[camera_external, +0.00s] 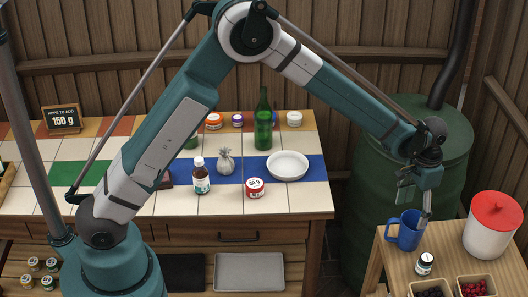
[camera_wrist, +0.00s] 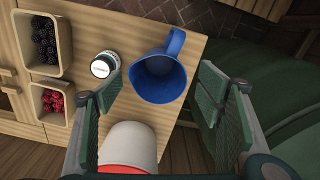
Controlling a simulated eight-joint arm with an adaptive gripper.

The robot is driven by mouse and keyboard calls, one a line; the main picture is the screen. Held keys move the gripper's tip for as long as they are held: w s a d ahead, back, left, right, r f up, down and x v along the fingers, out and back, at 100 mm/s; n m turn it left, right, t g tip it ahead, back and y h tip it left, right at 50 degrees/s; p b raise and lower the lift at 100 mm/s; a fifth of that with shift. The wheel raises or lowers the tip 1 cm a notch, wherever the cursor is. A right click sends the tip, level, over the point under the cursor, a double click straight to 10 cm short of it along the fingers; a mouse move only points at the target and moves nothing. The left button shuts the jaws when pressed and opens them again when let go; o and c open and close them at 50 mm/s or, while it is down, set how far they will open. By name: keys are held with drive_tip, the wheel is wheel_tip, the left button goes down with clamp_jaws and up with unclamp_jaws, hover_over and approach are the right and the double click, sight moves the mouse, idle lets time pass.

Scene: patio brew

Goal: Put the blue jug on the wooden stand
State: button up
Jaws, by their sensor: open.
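The blue jug (camera_external: 404,238) stands upright on the small wooden side table at the right of the external view. In the wrist view the blue jug (camera_wrist: 158,82) is seen from above, looks empty, and has its handle towards the top right. My gripper (camera_external: 425,208) points down just above and beside the jug's right side. In the wrist view my gripper (camera_wrist: 158,88) is open, with the jug showing between its fingers, apart from both. I cannot clearly identify a wooden stand; a small dark reddish-brown piece (camera_external: 166,180) on the tiled counter is partly hidden by my arm.
The tiled counter (camera_external: 125,202) holds a green bottle (camera_external: 263,125), a white dish (camera_external: 288,165) and jars. A green barrel (camera_external: 370,185) stands between.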

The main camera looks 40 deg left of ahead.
drive_tip(key=shift+r, duration=0.75)
drive_tip(key=s+a+r+n+t, duration=0.1)
drive_tip(key=s+a+r, duration=0.3)
drive_tip(key=a+r, duration=0.45)
drive_tip(key=s+a+r+n+t+h, duration=0.1)
drive_tip(key=s+a+r, duration=0.2)
drive_tip(key=a+r, duration=0.55)
drive_tip(key=s+a+r+n+t, duration=0.1)
drive_tip(key=s+a+r, duration=0.4)
drive_tip(key=a, duration=0.5)
drive_tip(key=s+a+r+n+t+y, duration=0.1)
drive_tip(key=s+a+n+t, duration=0.2)
drive_tip(key=s+a, duration=1.7)
drive_tip(key=s+t, duration=0.1)
drive_tip(key=s, duration=0.1)
drive_tip(key=shift+s+a+r+n, duration=0.25)
drive_tip(key=shift+s+r+n, duration=0.05)
drive_tip(key=shift+s+r, duration=0.1)
